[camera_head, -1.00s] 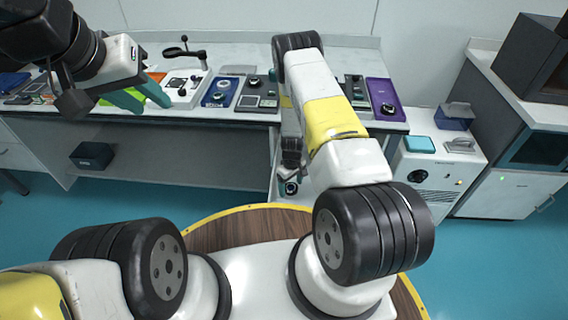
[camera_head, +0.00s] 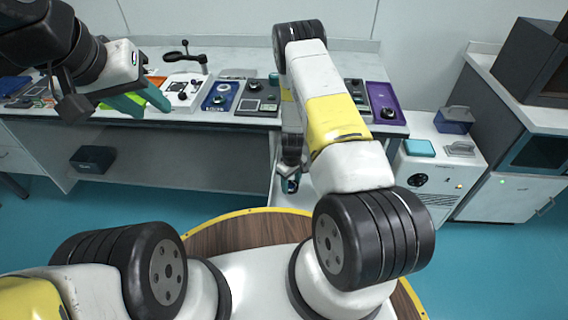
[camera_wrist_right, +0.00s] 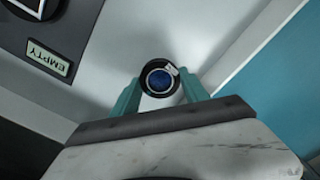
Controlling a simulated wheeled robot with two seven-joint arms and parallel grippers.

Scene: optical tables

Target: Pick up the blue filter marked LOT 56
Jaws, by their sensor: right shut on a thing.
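A round filter (camera_wrist_right: 160,80) with a blue face in a black ring shows in the right wrist view. A small pale label sits on its rim, too small to read. My right gripper (camera_wrist_right: 162,92) has its teal fingers on both sides of the ring and is shut on it. In the head view my right gripper (camera_head: 290,184) hangs low by the table's front, partly hidden by my arm. My left gripper (camera_head: 142,100) is empty, its teal fingers apart, in front of the table at the left.
A dark panel marked EMPTY (camera_wrist_right: 48,58) is at upper left in the right wrist view. The long table (camera_head: 140,122) carries several trays, including a blue tray (camera_head: 220,88) and a purple tray (camera_head: 386,92). A white cabinet (camera_head: 440,172) stands at right. A dark box (camera_head: 92,160) sits below.

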